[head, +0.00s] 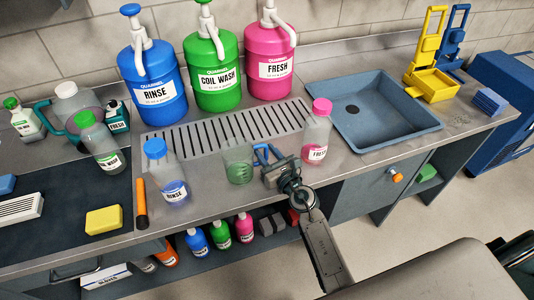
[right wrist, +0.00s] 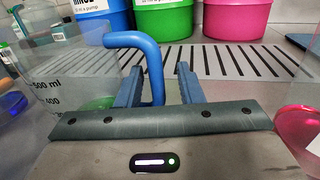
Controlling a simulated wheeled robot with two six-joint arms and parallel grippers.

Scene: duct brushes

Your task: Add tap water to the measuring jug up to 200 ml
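The measuring jug (head: 238,166) is a clear jug with a blue handle, upright on the counter between the blue-capped bottle and the pink-capped bottle. It also shows at the left of the right wrist view (right wrist: 60,90), with 500 ml and 400 marks. Green shows low in it; I cannot tell whether this is liquid. My right gripper (head: 270,162) is at the handle. In the right wrist view its fingers (right wrist: 160,78) are apart, with the handle's upright bar between them and gaps showing on both sides. My left gripper is not in view. No tap shows; the sink (head: 410,125) is right of the jug.
The pink-capped bottle (head: 316,135) stands close right of my gripper. The blue-capped bottle (head: 168,175) and an orange-handled tool (head: 141,205) are left of the jug. Pump containers (head: 216,75) stand behind the slotted drain (head: 215,135). A yellow rack (head: 432,82) stands beyond the sink.

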